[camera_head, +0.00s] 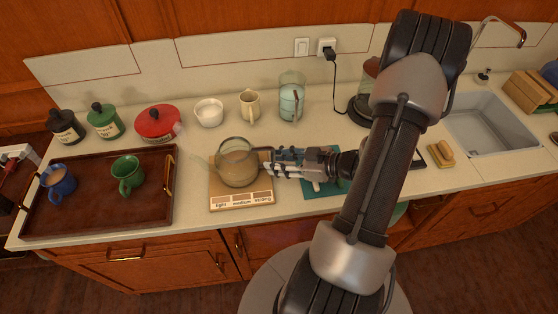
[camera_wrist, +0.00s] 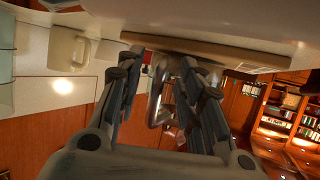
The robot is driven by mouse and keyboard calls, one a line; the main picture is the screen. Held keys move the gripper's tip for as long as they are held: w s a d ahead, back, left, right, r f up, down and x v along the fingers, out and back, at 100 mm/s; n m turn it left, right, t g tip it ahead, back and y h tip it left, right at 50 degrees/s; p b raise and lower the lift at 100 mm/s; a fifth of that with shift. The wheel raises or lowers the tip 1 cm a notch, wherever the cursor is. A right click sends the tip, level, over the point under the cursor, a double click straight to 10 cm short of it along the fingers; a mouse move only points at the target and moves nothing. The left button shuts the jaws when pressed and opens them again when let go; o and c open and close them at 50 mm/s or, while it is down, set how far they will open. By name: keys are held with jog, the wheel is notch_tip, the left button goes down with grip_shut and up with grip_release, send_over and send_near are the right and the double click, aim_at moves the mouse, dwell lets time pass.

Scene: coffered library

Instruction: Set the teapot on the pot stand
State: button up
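The glass teapot (camera_head: 237,165), with brownish liquid inside, is upright on a light wooden board (camera_head: 240,201) marked light, medium and strong, which looks like the pot stand. I cannot tell whether its base touches the board. The teapot's spout points left and its handle side faces my gripper. My gripper (camera_head: 270,164) reaches in from the right, low over the counter. In the wrist view, which looks upside down, the two fingers of my gripper (camera_wrist: 158,70) stand apart on either side of the looped handle (camera_wrist: 155,98), with gaps visible. The board's edge (camera_wrist: 210,46) shows beyond.
A dark tray (camera_head: 95,205) with a blue mug (camera_head: 58,181) and a green mug (camera_head: 128,175) is at left. A red pot (camera_head: 158,123), white bowl (camera_head: 209,112), cream jug (camera_head: 250,106) and glass canister (camera_head: 291,98) stand behind. A teal mat (camera_head: 318,190) lies under my gripper.

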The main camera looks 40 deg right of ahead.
notch_tip(320, 180, up, 10)
dwell(0.5)
